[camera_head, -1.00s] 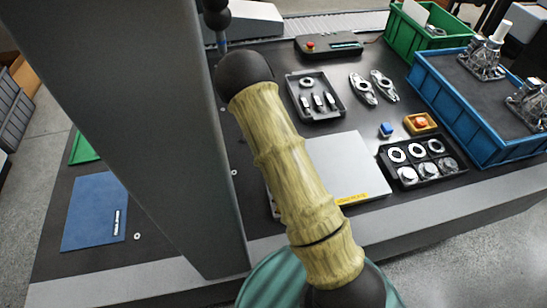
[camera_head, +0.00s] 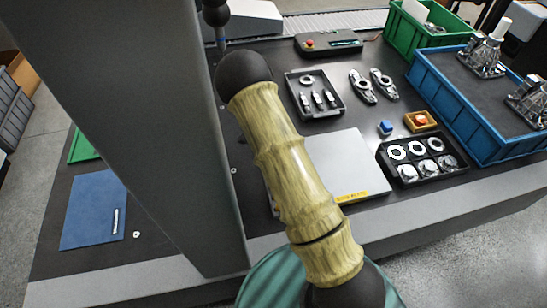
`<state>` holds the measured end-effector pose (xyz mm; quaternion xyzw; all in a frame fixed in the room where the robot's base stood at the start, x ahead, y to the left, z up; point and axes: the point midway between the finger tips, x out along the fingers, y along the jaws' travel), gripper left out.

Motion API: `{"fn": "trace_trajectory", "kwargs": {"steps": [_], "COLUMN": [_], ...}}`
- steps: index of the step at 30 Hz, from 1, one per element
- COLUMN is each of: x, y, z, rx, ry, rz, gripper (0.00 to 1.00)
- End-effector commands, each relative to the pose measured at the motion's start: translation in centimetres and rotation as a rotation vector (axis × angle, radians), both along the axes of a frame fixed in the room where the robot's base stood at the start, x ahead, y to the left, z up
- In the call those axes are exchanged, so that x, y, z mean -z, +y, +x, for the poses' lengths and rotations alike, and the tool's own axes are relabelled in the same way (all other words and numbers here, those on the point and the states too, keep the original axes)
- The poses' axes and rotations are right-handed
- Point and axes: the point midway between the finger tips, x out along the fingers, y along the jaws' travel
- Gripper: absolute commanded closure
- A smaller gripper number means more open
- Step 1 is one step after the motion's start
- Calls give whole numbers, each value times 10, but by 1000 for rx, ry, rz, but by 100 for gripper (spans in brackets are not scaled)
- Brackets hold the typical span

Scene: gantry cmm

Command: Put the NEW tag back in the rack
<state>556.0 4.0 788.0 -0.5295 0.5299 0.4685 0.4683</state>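I cannot make out the NEW tag or its rack with certainty. A light grey plate (camera_head: 345,165) with a yellow label (camera_head: 351,197) lies mid-table, but the label's lettering is too small to read. A black compartment tray (camera_head: 398,182) at the right holds several metal rings and round parts. My arm, with a bamboo-like sleeve, crosses the middle of the view and hides part of the plate. My gripper does not show, so whether it holds anything is hidden.
A wide grey column (camera_head: 150,130) blocks the left-centre. A blue mat (camera_head: 90,215) lies at left. A blue crate (camera_head: 474,120) with metal parts and a green crate (camera_head: 399,30) stand at right.

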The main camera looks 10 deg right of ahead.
Motion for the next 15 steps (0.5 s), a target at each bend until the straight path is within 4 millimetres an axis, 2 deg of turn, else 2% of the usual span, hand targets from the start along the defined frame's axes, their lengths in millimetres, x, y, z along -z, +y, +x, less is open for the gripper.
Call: {"fn": "trace_trajectory", "kwargs": {"steps": [15], "x": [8], "y": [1], "z": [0], "rx": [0], "ry": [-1], "rz": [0], "gripper": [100]}}
